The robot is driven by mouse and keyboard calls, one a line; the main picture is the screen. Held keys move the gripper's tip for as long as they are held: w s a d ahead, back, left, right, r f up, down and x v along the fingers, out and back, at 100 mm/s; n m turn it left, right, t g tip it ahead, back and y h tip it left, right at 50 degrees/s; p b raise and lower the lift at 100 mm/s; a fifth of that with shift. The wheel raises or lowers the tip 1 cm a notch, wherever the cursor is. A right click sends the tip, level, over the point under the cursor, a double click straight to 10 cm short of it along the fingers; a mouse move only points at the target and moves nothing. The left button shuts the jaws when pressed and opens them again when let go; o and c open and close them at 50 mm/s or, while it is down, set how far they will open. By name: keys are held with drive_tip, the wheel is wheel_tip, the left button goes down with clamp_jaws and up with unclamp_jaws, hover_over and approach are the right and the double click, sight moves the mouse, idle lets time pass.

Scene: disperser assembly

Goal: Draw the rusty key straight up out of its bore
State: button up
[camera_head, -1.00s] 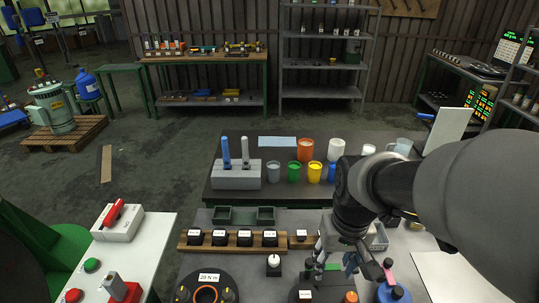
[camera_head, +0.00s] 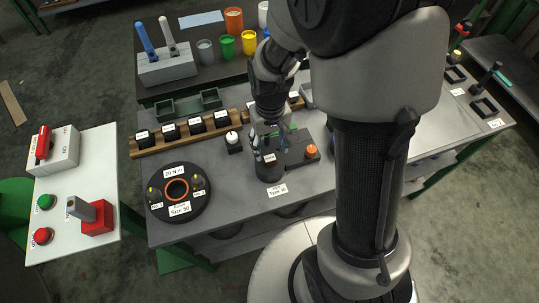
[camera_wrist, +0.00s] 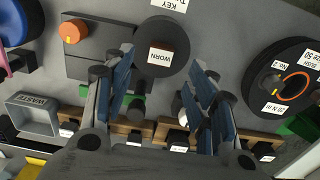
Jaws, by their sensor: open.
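In the wrist view a round black block (camera_wrist: 176,30) lies ahead of my fingers. A small dark reddish-brown piece with a "WORN" label (camera_wrist: 161,56) is on it and looks like the rusty key; how deep it sits in its bore I cannot tell. My gripper (camera_wrist: 162,78) is open, its blue-padded fingers spread on either side of the labelled piece, with nothing between the pads. In the head view my gripper (camera_head: 266,143) is over the black block (camera_head: 269,171), and its fingers and arm partly hide the key.
A grey block with an orange knob (camera_head: 311,151) stands close beside the black block. A black disc with an orange ring (camera_head: 178,192) is on the bench to the left. A wooden rail (camera_head: 183,134) with several black labelled pieces runs behind. Bare bench (camera_head: 232,200) lies in front.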

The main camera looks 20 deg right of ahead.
sight(270, 158)
wheel_tip(270, 158, down, 6)
drive_tip(key=shift+b, duration=0.8)
clamp_jaws()
drive_tip(key=shift+r, duration=0.15)
drive_tip(key=shift+w+r+p, duration=0.1)
drive_tip(key=shift+r+p, duration=2.75)
drive_tip(key=shift+r, duration=0.6)
